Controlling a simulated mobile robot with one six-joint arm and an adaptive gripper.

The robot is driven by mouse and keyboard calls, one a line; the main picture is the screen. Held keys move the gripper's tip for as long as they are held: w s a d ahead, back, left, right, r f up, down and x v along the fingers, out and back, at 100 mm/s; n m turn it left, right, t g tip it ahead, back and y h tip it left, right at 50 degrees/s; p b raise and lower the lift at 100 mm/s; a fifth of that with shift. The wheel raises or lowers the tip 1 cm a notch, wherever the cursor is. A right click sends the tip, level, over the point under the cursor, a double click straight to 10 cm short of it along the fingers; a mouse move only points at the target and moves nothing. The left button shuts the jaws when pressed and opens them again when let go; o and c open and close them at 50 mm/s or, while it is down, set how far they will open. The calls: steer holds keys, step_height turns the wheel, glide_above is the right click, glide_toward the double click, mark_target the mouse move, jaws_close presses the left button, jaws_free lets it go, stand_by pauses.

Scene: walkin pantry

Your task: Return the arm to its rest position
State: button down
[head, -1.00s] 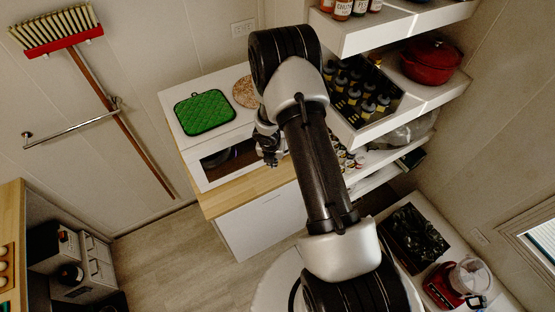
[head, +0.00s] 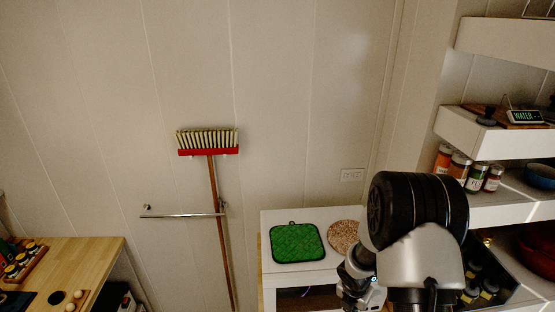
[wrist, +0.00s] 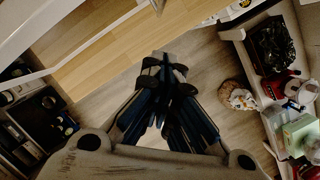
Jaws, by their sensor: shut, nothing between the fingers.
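My gripper (wrist: 163,68) is in the wrist view, its dark fingers together and empty above the wooden floor. In the head view my arm stands at the lower right, folded in front of the white cabinet (head: 292,275). The gripper's fingers are hidden there behind the arm or below the picture's edge.
A green pot holder (head: 297,243) and a round speckled trivet (head: 344,236) lie on the cabinet. Shelves with spice jars (head: 459,168) are close to my arm's right. A red broom (head: 209,152) hangs on the wall above a metal rail (head: 180,215). A wooden counter (head: 85,262) is at left.

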steer(key=s+a+r+m+t+b, duration=0.1)
steer(key=s+a+r+m+b, duration=0.1)
steer(key=s+r+m+b, duration=0.95)
steer(key=s+a+f+m+b, duration=0.2)
steer(key=s+a+m+b, duration=0.1)
steer(key=s+m+b, duration=0.2)
steer(key=s+a+f+m+t+y+b, duration=0.1)
steer(key=s+a+f+m+b, duration=0.1)
steer(key=s+m+b, duration=0.3)
steer(key=s+a+f+m+y+b, duration=0.1)
steer(key=s+a+f+m+b, duration=0.1)
steer(key=s+a+m+b, duration=0.2)
steer(key=shift+s+f+m+b, duration=0.25)
steer(key=shift+s+m+b, duration=0.15)
steer(key=shift+m+b, duration=0.55)
